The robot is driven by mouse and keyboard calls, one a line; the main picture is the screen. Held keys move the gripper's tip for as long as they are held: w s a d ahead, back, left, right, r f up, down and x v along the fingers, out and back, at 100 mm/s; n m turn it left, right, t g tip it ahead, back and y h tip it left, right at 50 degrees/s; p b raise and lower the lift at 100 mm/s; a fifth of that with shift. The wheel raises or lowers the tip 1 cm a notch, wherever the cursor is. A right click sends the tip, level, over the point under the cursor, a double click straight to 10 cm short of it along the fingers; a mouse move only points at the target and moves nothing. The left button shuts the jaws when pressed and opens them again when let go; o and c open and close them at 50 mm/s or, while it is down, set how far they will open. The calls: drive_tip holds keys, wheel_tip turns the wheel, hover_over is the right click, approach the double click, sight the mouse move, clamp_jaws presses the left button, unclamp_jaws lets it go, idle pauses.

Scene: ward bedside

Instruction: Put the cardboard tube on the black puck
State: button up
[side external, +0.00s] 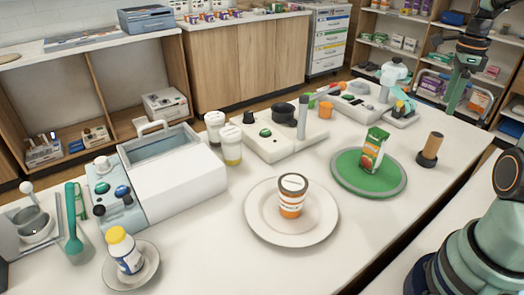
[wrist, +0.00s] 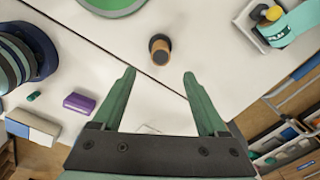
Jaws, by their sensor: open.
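The cardboard tube (side external: 434,145) is a brown cylinder standing upright at the right of the white table. The black puck (side external: 425,161) shows as a dark disc under its lower end, and the tube appears to rest on it. In the wrist view the tube (wrist: 163,53) is seen from above with a dark upper end, ahead of my fingertips. My gripper (wrist: 159,73) is open and empty, its two green fingers apart and clear of the tube. In the side view my gripper (side external: 456,98) hangs above and to the right of the tube.
A juice carton (side external: 374,150) stands on a green round mat (side external: 349,179) left of the tube. A plate (side external: 261,229) with a striped cup (side external: 292,197) is nearer the camera. A purple block (wrist: 79,103) lies left of my gripper. Table around the tube is clear.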

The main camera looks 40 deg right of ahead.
drive_tip(key=w+a+r+n+t+h, duration=0.1)
drive_tip(key=w+a+r+n, duration=0.15)
drive_tip(key=a+n, duration=0.4)
drive_tip(key=w+a+r+n+t, duration=0.1)
drive_tip(key=w+a+n, duration=0.2)
drive_tip(key=a+n, duration=0.4)
drive_tip(key=s+a+n+t+y, duration=0.1)
drive_tip(key=a+n+t, duration=0.2)
drive_tip(key=a+n, duration=1.3)
drive_tip(key=shift+s+a+f+n+t, duration=0.15)
drive_tip(key=shift+a+f+n+t, duration=0.15)
drive_tip(key=shift+a, duration=0.75)
drive_tip(key=shift+r, duration=0.1)
